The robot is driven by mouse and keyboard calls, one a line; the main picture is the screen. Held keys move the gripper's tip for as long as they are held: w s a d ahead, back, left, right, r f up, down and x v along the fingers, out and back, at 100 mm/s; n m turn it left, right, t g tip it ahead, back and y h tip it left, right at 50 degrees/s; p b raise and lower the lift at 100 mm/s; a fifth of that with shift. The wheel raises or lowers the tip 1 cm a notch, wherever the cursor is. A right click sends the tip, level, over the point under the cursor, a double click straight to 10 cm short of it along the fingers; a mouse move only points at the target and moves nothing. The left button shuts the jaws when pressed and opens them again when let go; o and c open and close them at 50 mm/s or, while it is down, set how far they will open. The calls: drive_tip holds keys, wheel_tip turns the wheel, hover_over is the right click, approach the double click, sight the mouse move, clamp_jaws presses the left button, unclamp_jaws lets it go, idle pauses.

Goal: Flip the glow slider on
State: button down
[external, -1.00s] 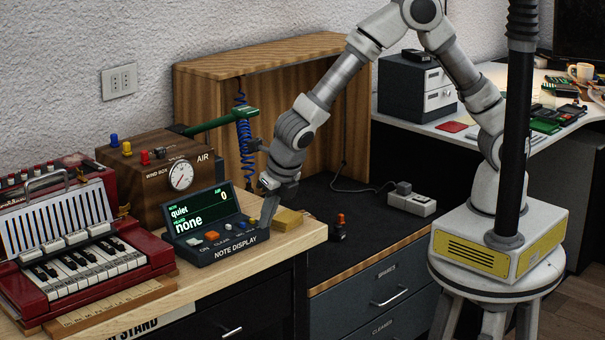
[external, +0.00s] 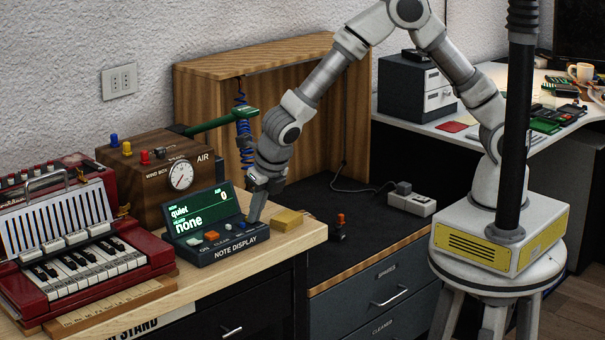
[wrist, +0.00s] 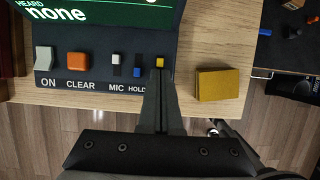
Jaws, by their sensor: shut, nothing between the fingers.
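The note display (external: 214,232) is a dark console on the wooden bench with a lit screen. In the wrist view its front row (wrist: 98,72) has a white ON switch (wrist: 44,58), an orange CLEAR button (wrist: 78,61) and small sliders. The MIC slider has a white knob (wrist: 116,59); the HOLD slider is blue (wrist: 137,72). A yellow-knobbed slider (wrist: 160,62) is at the right end; its label is hidden behind my gripper, so I cannot read whether it says glow. My gripper (wrist: 158,76) is shut and empty, its tips just below the yellow knob; contact is unclear. It also shows in the external view (external: 252,219).
A yellow block (wrist: 218,84) lies on the bench right of the console. A wooden air box (external: 160,170) with a gauge stands behind, and a red accordion (external: 85,245) is to the left. The bench's front edge is close.

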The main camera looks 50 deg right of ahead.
sight(262, 239)
drive_tip(key=shift+s, duration=0.45)
drive_tip(key=s+b, duration=0.1)
drive_tip(key=s, duration=0.2)
drive_tip(key=shift+s+f, duration=0.1)
drive_tip(key=shift+s, duration=0.1)
drive_tip(key=p+v, duration=0.3)
drive_tip(key=v, duration=0.7)
drive_tip(key=shift+w, duration=0.15)
